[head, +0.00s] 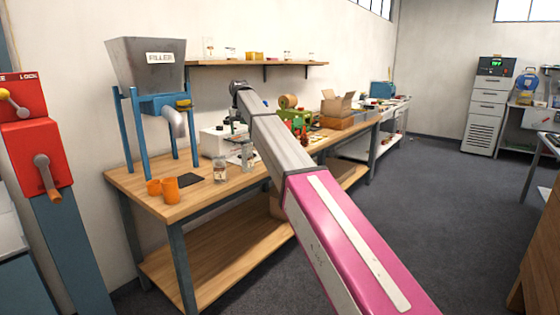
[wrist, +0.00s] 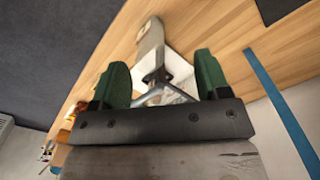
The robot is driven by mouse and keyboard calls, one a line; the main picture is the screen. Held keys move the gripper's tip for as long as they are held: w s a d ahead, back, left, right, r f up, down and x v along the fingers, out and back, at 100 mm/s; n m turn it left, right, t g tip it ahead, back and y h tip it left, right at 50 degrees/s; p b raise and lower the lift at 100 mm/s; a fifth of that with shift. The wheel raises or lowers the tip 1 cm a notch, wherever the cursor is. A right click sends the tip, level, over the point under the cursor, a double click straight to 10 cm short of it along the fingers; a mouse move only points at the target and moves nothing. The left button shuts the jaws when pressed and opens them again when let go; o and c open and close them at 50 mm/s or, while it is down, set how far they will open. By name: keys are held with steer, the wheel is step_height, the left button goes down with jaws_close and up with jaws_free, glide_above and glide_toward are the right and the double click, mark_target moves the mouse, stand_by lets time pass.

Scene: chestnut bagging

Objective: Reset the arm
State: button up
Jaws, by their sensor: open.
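My arm (head: 345,245) reaches forward from the lower right over the wooden workbench (head: 150,200), with its far end near the white machine (head: 213,143). My gripper (wrist: 162,78) shows in the wrist view with its two green fingers apart. A grey bar and a white object (wrist: 178,68) show between and beyond the fingers; I cannot tell whether anything touches them. In the head view the gripper is mostly hidden behind the arm.
The filler (head: 147,65) on its blue stand is at the bench's left. Two orange cups (head: 170,189), a dark pad (head: 191,181) and glass jars (head: 220,171) stand in front. A cardboard box (head: 337,105) is farther back. Open floor (head: 430,200) lies right.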

steer(key=s+d+f+m, duration=0.1)
steer(key=s+d+f, duration=0.5)
steer(key=f, duration=0.4)
steer(key=s+d+f, duration=0.4)
steer(key=d+f, duration=0.5)
steer(key=f, duration=0.1)
steer(key=s+d+f+m, duration=0.1)
steer(key=s+d+f, duration=0.55)
steer(key=f, duration=0.35)
steer(key=s+d+f, duration=0.7)
steer(key=s, duration=0.4)
steer(key=s+d+f+m, duration=0.1)
steer(key=s+d+f, duration=0.6)
steer(key=s, duration=0.3)
steer(key=shift+s+d+f, duration=0.25)
steer(key=shift+s+f, duration=0.15)
steer(key=shift+f, duration=0.25)
